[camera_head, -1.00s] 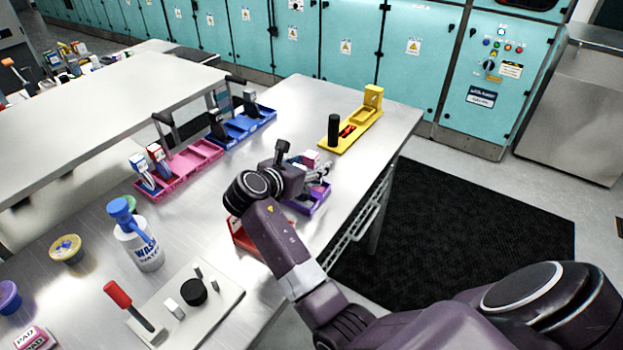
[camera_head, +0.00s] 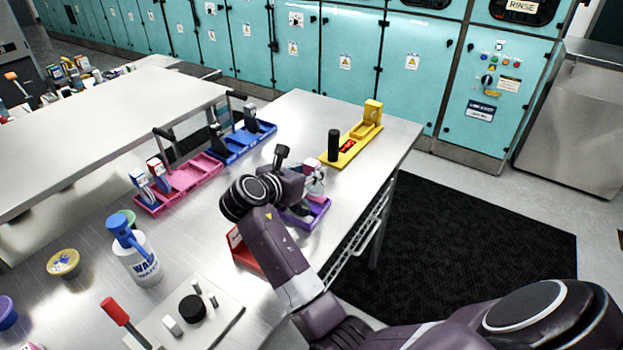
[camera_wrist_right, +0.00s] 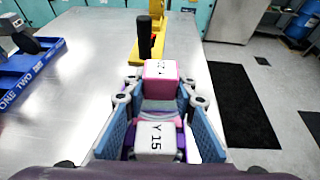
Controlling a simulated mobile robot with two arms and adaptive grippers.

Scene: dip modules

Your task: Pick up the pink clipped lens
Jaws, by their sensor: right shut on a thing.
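The pink clipped lens, a pink block with a white label, shows in the right wrist view (camera_wrist_right: 160,76) between my fingertips. It also shows in the head view (camera_head: 312,165), partly hidden by my arm. My right gripper (camera_wrist_right: 160,95) is shut on it. A white-topped clip marked "Y 15" (camera_wrist_right: 156,138) with purple sides sits closer to the wrist camera, between the blue finger pads. The purple tray (camera_head: 318,212) lies under the gripper in the head view, mostly covered. I cannot tell whether the lens still touches the tray. My left gripper is not in view.
A yellow tray (camera_head: 343,156) with a black upright post stands beyond the gripper. Blue (camera_head: 240,146) and pink (camera_head: 192,178) trays holding clips lie to the left. A red tray (camera_head: 243,250), wash bottle (camera_head: 137,254) and grey plate (camera_head: 222,318) are nearer. The table's right edge is close.

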